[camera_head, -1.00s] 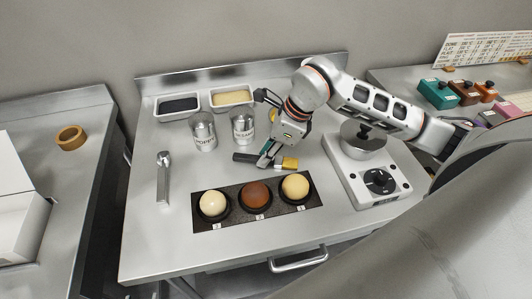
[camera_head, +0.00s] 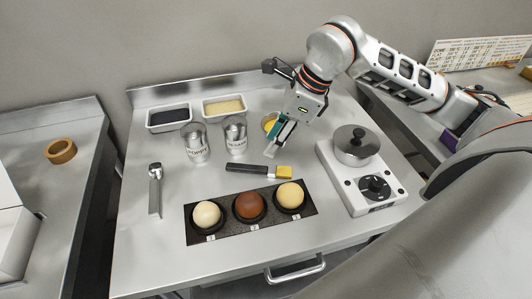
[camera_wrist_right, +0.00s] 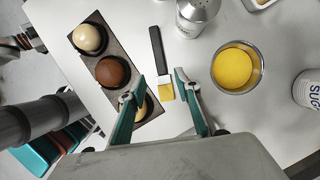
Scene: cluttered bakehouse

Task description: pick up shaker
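Two metal shakers stand upright on the steel table in the head view, the left shaker (camera_head: 196,146) and the right shaker (camera_head: 235,136). Their lettering is hard to read. A shaker (camera_wrist_right: 194,16) also shows at the top of the right wrist view, and a jar with partial "SUG" lettering (camera_wrist_right: 308,90) at its right edge. My right gripper (camera_head: 277,143) is above the table, right of both shakers and touching neither. In the wrist view its teal fingers (camera_wrist_right: 157,82) are apart with nothing held between them.
A brush (camera_head: 258,170) lies below the gripper. A bowl of yellow filling (camera_wrist_right: 233,68) is partly hidden in the head view. A black tray (camera_head: 227,229) holds three dough balls. A scale with a pot (camera_head: 357,147) stands right. Two bins (camera_head: 168,117) (camera_head: 224,106) stand behind the shakers.

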